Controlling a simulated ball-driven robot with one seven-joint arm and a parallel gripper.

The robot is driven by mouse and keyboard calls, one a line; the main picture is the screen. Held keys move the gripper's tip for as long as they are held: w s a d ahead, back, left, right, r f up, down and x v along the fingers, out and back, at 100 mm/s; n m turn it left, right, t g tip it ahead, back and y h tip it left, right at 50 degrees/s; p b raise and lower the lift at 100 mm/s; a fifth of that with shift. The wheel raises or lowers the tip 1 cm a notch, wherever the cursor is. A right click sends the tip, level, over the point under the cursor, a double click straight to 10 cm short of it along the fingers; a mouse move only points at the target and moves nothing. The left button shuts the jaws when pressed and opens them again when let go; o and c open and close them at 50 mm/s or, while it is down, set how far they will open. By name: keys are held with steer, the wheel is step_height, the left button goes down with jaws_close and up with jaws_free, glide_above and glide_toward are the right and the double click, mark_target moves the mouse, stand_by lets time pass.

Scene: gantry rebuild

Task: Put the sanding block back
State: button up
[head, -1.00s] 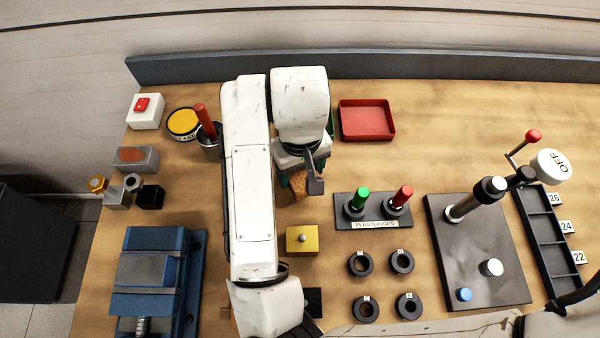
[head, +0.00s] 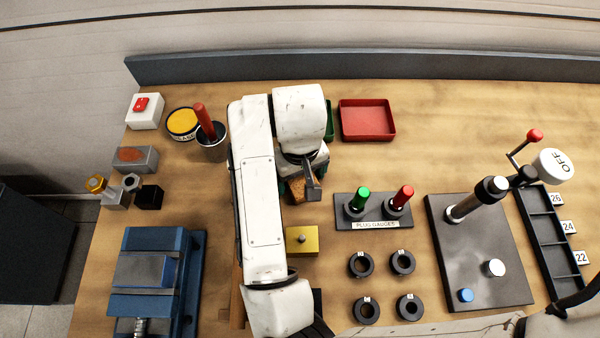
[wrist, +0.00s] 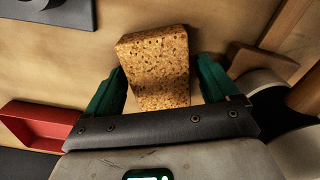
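The sanding block appears to be the brown speckled, cork-like block (wrist: 158,65). In the wrist view it sits between the two green fingers of my gripper (wrist: 161,65) and reaches out past their tips. A narrow gap shows at its right side and a smaller one at its left, so my gripper looks open around it. In the head view the block (head: 304,188) is partly hidden under my gripper, above the middle of the bench. Whether it touches the wood cannot be told.
A red tray (head: 367,134) lies behind and right. The plug gauge stand (head: 372,224) is right of the block, a yellow block (head: 302,240) in front. Left are a cup with a red handle (head: 212,148), a grey block with a brownish patch (head: 135,159) and a blue vise (head: 150,270).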

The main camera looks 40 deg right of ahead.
steer(key=shift+o, duration=0.2)
step_height(320, 180, up, 12)
steer(key=p, duration=0.2)
steer(key=shift+r, duration=0.2)
